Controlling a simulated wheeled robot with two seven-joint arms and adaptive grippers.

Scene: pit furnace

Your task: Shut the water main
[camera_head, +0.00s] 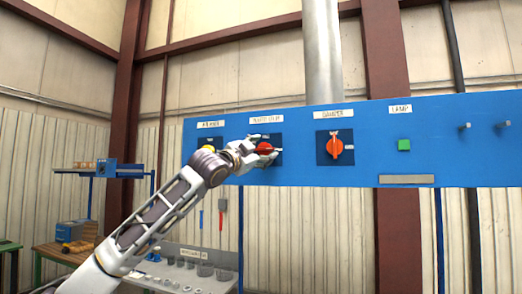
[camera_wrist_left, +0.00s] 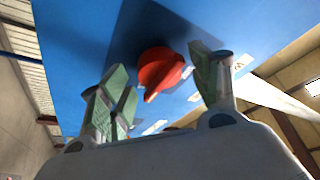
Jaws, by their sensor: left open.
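A red rotary knob (camera_head: 265,147) sits on a dark square plate on the blue panel (camera_head: 300,172), under a white label too blurred to read surely. My left gripper (camera_head: 261,149) is open at this knob, its fingers on either side of it in the head view. In the left wrist view the red knob (camera_wrist_left: 160,68) shows between the two spread green-padded fingers of the left gripper (camera_wrist_left: 163,88). I cannot tell whether either finger touches it. The hand hides part of the knob in the head view. My right gripper is not in view.
An orange-red knob (camera_head: 334,147) labelled damper is to the right, then a green lamp (camera_head: 404,144) and two pegs. A yellow knob (camera_head: 208,148) on the left is partly hidden by my left arm. A grey bench (camera_head: 180,275) with cups stands below.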

